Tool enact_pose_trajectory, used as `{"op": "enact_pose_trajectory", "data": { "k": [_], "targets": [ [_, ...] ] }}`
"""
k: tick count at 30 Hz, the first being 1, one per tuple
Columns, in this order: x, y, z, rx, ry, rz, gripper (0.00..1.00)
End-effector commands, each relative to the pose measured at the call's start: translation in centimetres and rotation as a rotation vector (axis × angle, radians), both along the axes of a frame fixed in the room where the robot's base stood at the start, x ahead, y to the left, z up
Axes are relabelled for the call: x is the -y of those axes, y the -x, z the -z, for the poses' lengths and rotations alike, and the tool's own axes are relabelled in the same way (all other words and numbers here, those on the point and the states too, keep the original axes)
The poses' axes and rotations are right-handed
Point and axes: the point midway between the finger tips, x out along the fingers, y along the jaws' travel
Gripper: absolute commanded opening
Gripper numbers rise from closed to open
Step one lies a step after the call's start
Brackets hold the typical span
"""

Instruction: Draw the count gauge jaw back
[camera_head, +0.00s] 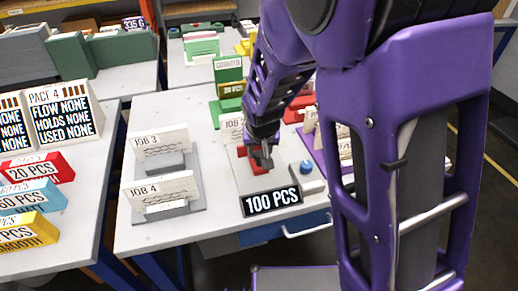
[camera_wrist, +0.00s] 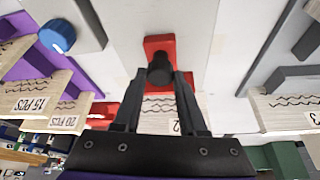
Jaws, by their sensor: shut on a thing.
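The count gauge is a pale grey plate with a black "100 PCS" sign (camera_head: 272,202) at its front. Its jaw is a red block (camera_head: 256,168) with a dark round knob on it. In the wrist view the red jaw (camera_wrist: 159,43) shows behind the black knob (camera_wrist: 160,69). My gripper (camera_head: 263,158) comes down from above, and its two black fingers close around the knob in the wrist view (camera_wrist: 160,77). My fingers hide part of the jaw in the head view.
A blue knob (camera_head: 306,167) stands just right of the jaw. Job 3 (camera_head: 160,144) and Job 4 (camera_head: 161,191) cards stand to the left on grey fixtures. A green counter block (camera_head: 229,78) stands behind. My arm covers the right side.

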Motion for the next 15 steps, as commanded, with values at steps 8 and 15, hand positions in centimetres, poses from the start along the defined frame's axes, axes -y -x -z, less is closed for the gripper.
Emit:
{"op": "enact_pose_trajectory", "data": {
  "k": [8,15],
  "targets": [
    [0.20,0.46,0.19,-0.014,0.004,0.002,0.52],
    [0.14,0.34,0.15,-0.011,0.003,0.001,0.71]
  ]
}}
